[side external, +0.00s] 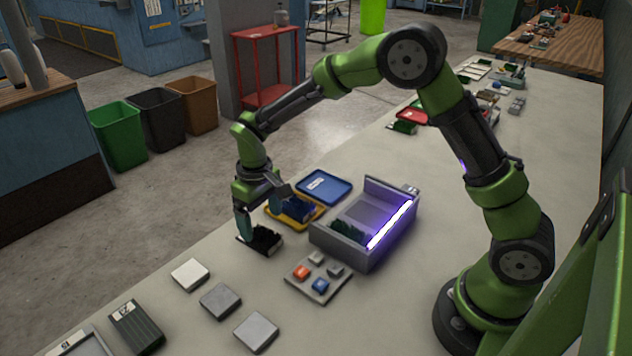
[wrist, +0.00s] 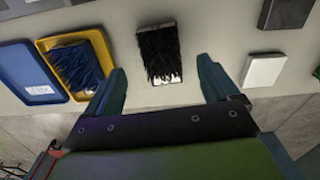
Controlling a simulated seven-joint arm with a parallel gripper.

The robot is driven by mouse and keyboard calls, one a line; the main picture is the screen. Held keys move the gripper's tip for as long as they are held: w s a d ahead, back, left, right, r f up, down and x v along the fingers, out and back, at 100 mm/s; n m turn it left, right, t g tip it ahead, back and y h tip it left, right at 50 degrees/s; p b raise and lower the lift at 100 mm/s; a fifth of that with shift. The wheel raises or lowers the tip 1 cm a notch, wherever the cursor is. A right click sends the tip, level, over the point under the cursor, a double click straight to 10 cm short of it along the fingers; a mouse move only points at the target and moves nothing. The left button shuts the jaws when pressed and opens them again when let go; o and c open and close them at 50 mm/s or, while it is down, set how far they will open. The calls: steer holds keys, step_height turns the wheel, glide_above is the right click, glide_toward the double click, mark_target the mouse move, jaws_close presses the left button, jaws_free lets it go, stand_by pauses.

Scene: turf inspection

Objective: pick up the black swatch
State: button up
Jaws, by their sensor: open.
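The black swatch (side external: 264,241) is a small dark tufted pile piece lying flat on the pale bench. In the wrist view the black swatch (wrist: 157,48) shows a white label at its near edge. My gripper (side external: 261,215) is open and empty, pointing down over the swatch. In the wrist view my gripper (wrist: 162,72) has its teal fingers apart on either side of the swatch's near end, with a gap each side. The side view shows one fingertip close to the swatch; I cannot tell whether they touch.
A yellow tray (side external: 311,219) holding a blue swatch (side external: 297,208) sits just behind, with a blue tray (side external: 324,187) beyond. A grey lit box (side external: 322,243) and a button panel (side external: 322,291) stand to the right. White block (side external: 190,274) and grey blocks (side external: 220,300) lie nearer the camera.

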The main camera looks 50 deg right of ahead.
mark_target(262, 234)
step_height(262, 234, down, 4)
steer(key=shift+w+a+f, duration=0.1)
steer(key=shift+w+f, duration=0.05)
steer(key=shift+f, duration=0.05)
steer(key=shift+c, duration=0.3)
